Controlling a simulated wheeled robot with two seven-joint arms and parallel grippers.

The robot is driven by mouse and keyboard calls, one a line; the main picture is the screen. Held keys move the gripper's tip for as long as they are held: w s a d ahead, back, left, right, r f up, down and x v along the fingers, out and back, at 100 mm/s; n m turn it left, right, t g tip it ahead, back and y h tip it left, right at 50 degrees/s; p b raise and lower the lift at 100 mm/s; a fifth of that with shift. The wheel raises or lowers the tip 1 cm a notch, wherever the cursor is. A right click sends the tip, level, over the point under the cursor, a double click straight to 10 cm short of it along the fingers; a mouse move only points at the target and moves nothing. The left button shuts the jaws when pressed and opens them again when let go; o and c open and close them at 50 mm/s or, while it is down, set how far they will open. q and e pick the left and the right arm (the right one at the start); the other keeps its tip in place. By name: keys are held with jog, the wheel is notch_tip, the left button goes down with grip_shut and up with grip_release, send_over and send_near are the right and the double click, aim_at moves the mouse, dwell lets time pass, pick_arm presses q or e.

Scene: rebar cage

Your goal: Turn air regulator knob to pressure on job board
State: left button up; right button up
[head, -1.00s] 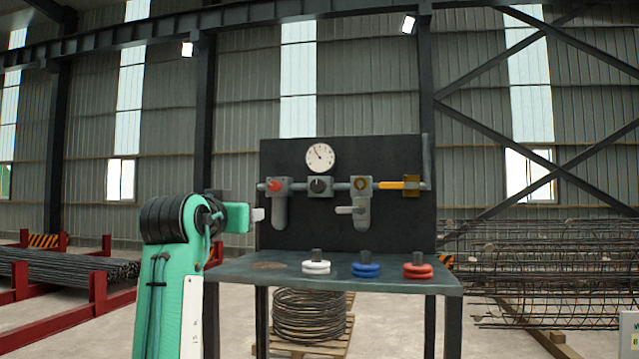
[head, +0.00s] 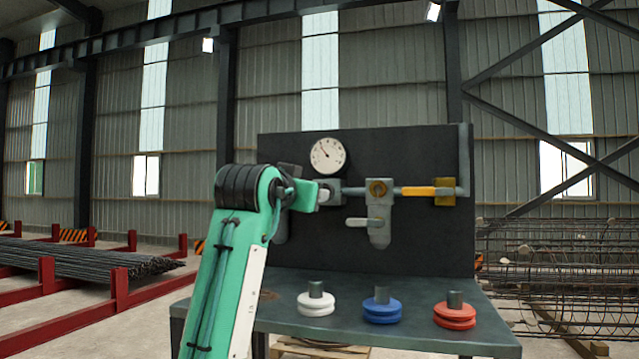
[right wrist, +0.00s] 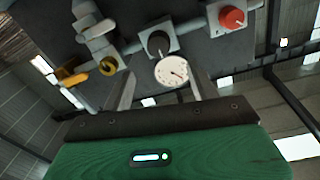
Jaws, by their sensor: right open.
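The black regulator knob (right wrist: 158,42) sits on a grey block and shows in the right wrist view, which is upside down. In the head view my gripper covers the knob, and only part of the regulator block (head: 335,188) shows. The round white pressure gauge (head: 327,155) is above it, its needle pointing up and left; it also shows in the right wrist view (right wrist: 172,72). My right gripper (head: 322,195) is open and empty in front of the regulator, its fingers to either side of the knob's line; contact cannot be told. My left gripper is out of view. No job board is readable.
A red knob (right wrist: 231,18) is beside the regulator. White (head: 316,304), blue (head: 382,308) and red (head: 455,313) discs stand on the bench (head: 270,312).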

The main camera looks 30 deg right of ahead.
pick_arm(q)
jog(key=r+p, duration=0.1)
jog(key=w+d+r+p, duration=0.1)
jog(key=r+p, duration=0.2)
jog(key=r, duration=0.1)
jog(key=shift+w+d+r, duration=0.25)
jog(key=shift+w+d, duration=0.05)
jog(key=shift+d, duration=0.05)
pick_arm(e)
jog(key=x, duration=0.9)
jog(key=shift+w+d+f, duration=0.2)
jog(key=shift+d, duration=0.1)
jog(key=c, duration=1)
